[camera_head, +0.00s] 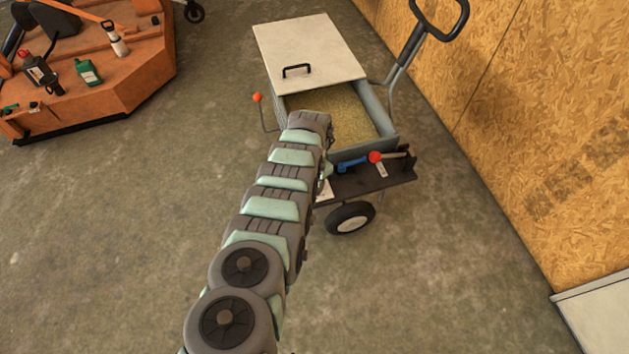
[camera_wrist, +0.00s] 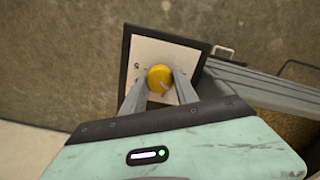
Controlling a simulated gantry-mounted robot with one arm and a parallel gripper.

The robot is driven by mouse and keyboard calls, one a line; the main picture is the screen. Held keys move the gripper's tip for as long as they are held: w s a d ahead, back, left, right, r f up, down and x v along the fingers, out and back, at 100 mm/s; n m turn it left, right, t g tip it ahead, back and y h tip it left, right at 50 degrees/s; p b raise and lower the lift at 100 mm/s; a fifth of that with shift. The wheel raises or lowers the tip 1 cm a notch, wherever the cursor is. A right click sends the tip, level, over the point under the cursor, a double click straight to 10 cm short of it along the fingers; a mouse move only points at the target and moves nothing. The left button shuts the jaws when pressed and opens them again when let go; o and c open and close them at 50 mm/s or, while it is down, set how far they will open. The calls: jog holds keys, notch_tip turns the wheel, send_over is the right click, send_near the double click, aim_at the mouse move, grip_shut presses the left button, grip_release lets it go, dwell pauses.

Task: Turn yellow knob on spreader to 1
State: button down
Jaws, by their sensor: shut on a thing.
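The spreader (camera_head: 386,120) is a wheeled cart with a grain-filled hopper, standing against the floor near the wooden wall. The yellow knob (camera_wrist: 159,77) sits on a pale square panel (camera_wrist: 141,50) with a dark frame, seen in the wrist view. My gripper (camera_wrist: 160,84) is shut on the yellow knob, with one finger on each side of it. A small grey pointer shows on the knob's lower right. The number marks on the panel are too small to read. In the head view my arm hides the knob and my gripper's fingertips.
A white lid (camera_head: 308,50) with a black handle covers part of the hopper. A red-ended lever (camera_head: 375,157) lies on the dark side shelf, and an orange-knobbed rod (camera_head: 258,98) stands at the left. An orange machine (camera_head: 130,70) with bottles is at upper left.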

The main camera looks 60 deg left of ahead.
jog(key=c, duration=0.9)
grip_release()
jog(key=shift+c, duration=0.2)
notch_tip(320, 180, up, 6)
jog(key=p, duration=0.5)
jog(key=shift+r, duration=0.25)
notch_tip(320, 180, up, 4)
jog(key=shift+r+p, duration=0.15)
jog(key=shift+p, duration=0.2)
jog(key=shift+s, duration=0.1)
